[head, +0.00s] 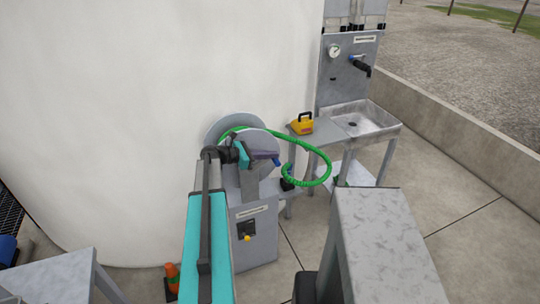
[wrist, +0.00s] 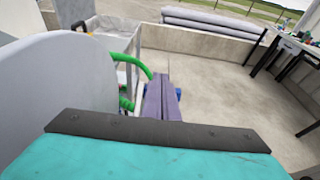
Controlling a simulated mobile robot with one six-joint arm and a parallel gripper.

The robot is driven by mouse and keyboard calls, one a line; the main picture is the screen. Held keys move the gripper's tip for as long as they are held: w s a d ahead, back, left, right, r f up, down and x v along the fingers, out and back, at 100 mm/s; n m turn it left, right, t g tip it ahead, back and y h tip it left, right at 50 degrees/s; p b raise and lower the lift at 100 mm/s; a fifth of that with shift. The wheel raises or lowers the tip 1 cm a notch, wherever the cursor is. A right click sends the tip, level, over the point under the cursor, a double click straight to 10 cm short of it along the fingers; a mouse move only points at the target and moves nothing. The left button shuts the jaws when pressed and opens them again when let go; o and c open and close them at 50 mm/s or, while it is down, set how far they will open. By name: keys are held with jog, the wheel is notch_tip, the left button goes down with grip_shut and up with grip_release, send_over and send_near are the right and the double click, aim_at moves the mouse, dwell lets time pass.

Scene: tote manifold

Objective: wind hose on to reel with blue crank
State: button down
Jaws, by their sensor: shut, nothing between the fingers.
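The reel (head: 222,123) is a pale grey disc on a grey cabinet, and its disc fills the left of the wrist view (wrist: 60,85). Green hose (head: 323,160) loops from the reel to the right; it also shows in the wrist view (wrist: 130,60). My gripper (head: 275,158) is in front of the reel, its purple fingers (wrist: 163,100) shut and empty. A bit of blue, probably the crank handle (wrist: 178,92), shows beside the fingertips in the wrist view. The fingers hide most of it, and I cannot tell whether they touch it.
A yellow container (head: 301,125) with a dark handle stands on a side table right of the reel. Beyond is a metal sink (head: 365,118) under a panel with a gauge. A large white tank (head: 120,110) stands close behind the reel. An orange cone (head: 172,275) is at lower left.

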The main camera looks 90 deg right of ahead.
dwell(0.3)
jog(key=w+a+r+b, duration=0.1)
jog(key=w+r, duration=0.4)
jog(key=r, duration=0.6)
jog(key=shift+w+a+r, duration=0.3)
jog(key=shift+a, duration=0.5)
